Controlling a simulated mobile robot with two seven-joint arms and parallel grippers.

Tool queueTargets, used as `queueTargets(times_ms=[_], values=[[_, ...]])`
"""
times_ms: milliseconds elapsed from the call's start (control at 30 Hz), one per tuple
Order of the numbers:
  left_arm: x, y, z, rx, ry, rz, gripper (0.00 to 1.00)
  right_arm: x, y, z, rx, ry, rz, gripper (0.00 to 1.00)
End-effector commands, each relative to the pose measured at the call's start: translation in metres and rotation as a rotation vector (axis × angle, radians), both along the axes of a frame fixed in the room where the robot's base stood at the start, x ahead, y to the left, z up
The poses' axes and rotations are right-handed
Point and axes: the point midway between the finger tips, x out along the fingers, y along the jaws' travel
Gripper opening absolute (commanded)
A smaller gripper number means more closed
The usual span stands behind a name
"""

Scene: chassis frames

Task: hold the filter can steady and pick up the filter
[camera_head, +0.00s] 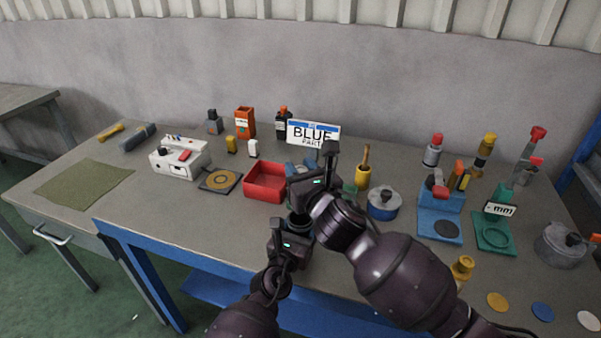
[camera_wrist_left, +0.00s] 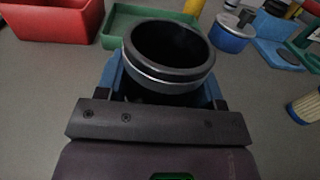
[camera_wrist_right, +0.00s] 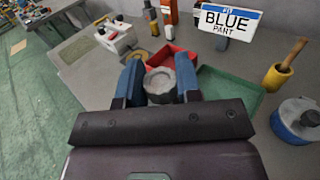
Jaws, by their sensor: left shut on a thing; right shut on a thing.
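The filter can, a black open-topped cylinder with a pale band (camera_wrist_left: 168,55), stands upright between the blue fingers of my left gripper (camera_wrist_left: 165,85). Its inside is dark in the left wrist view. The can's mouth also shows in the head view (camera_head: 300,229), low at the front table edge. My right gripper (camera_head: 318,178) is above and beyond it, shut on a grey round piece with a hollow top (camera_wrist_right: 160,85), which looks like the filter. The head view hides most of this piece. A beige ribbed cylinder (camera_wrist_left: 303,108) stands apart, right of the can.
A red bin (camera_head: 264,186) and a green tray (camera_wrist_right: 230,88) lie behind the grippers. A blue pot with a grey lid (camera_head: 383,204) and a yellow cup holding a handle (camera_head: 363,176) stand to the right.

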Motion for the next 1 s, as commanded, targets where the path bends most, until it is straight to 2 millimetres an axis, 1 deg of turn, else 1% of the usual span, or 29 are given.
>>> queueTargets(times_ms=[33,200,467,633,767,1000], values=[[0.000,0.000,0.000,0.000,0.001,0.000,0.65,0.000,0.000,0.000,0.000,0.000,0.000,0.00],[0.000,0.000,0.000,0.000,0.000,0.000,0.91,0.000,0.000,0.000,0.000,0.000,0.000,0.00],[0.000,0.000,0.000,0.000,0.000,0.000,0.91,0.000,0.000,0.000,0.000,0.000,0.000,0.00],[-0.007,0.003,-0.001,-0.001,0.001,0.000,0.91,0.000,0.000,0.000,0.000,0.000,0.000,0.00],[-0.021,0.008,-0.001,-0.001,0.003,0.001,0.91,0.000,0.000,0.000,0.000,0.000,0.000,0.00],[-0.056,0.023,-0.001,0.000,0.002,0.001,0.91,0.000,0.000,0.000,0.000,0.000,0.000,0.00]])
